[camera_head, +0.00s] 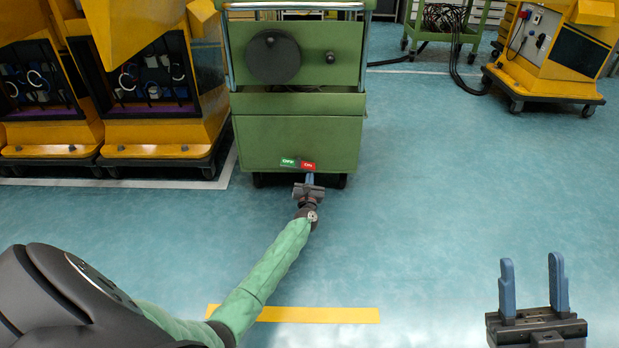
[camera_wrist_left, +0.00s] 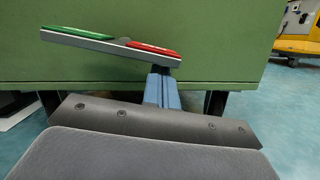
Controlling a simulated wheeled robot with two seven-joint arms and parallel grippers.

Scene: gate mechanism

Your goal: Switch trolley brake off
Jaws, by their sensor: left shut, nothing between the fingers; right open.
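The green trolley (camera_head: 260,140) stands ahead at the top middle of the head view. Low on its front is the brake pedal, with a green OFF end (camera_head: 288,162) and a red ON end (camera_head: 308,166). In the left wrist view the pedal is tilted, its green end (camera_wrist_left: 78,33) higher and its red end (camera_wrist_left: 152,49) lower. My left gripper (camera_head: 309,180) is shut and empty, its blue fingers just below the red end. Whether the fingertips touch the pedal I cannot tell. My right gripper (camera_head: 532,280) is open and empty at the lower right.
Yellow machines (camera_head: 155,130) stand left of the trolley. Another yellow cart (camera_head: 550,60) and a green rack with cables (camera_head: 440,35) stand at the back right. A yellow floor strip (camera_head: 320,315) lies in front. The floor right of the trolley is clear.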

